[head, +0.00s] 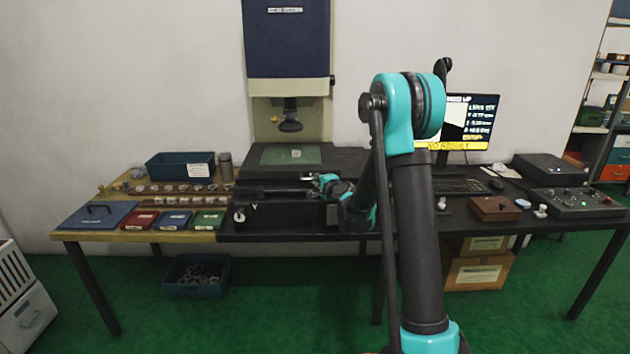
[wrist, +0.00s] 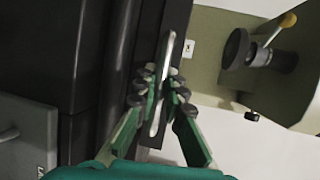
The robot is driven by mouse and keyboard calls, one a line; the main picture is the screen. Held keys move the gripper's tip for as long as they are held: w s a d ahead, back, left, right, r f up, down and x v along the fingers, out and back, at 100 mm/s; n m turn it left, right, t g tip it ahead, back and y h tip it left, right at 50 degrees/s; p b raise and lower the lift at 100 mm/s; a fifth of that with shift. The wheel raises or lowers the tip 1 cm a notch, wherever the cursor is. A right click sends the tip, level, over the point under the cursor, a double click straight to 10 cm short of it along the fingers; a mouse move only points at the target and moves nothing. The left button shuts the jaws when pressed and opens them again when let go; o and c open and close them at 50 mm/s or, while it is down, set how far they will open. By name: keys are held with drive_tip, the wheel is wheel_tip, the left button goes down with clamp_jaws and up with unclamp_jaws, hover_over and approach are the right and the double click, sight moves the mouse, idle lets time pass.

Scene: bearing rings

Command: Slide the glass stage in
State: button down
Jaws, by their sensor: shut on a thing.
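The glass stage (head: 272,154) is a greenish pane in a dark bed, low under the lens of the measuring machine (head: 288,40) in the head view. My gripper (head: 314,180) is at the front of the bed. In the wrist view my gripper (wrist: 162,90) has its green fingers with dark pads on either side of a long silver bar handle (wrist: 165,60) on a dark front. It is shut on this handle. My own wrist and forearm cover part of the stage's front in the head view.
The lens (head: 290,122) hangs above the stage. To the left are a blue bin (head: 165,168), a row of rings, and red, blue and green trays (head: 207,220). A monitor (head: 470,120), keyboard and control box (head: 577,203) stand to the right.

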drive_tip(key=shift+a, duration=0.15)
drive_tip(key=c, duration=1.6)
unclamp_jaws()
drive_tip(key=v, duration=1.2)
